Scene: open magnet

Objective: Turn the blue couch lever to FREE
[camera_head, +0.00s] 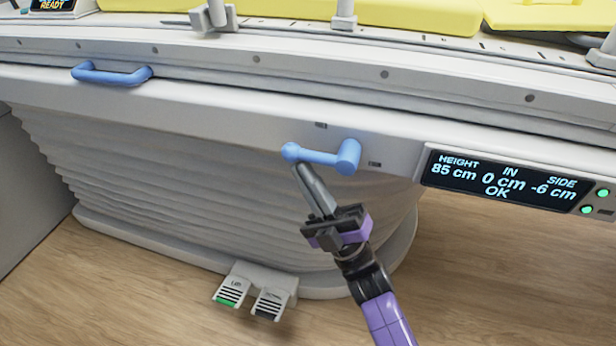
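The blue couch lever (322,156) sits on the pale side rail of the couch, right of the middle. Its pivot hub is at the right, and its arm points left to a round knob. Small dark labels show above the arm and right of the hub, too small to read. My gripper (303,172) reaches up from below, with its fingertips at or just under the knob. The fingers look close together from this angle; whether they hold the knob or only touch it is not clear.
A blue fixed handle (112,74) is on the rail at the left. A display panel (500,182) reads height 85 cm, in 0 cm, side -6 cm, OK. Foot pedals (252,295) stand on the floor below. Yellow pads (400,14) lie on top. Open floor is at the lower right.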

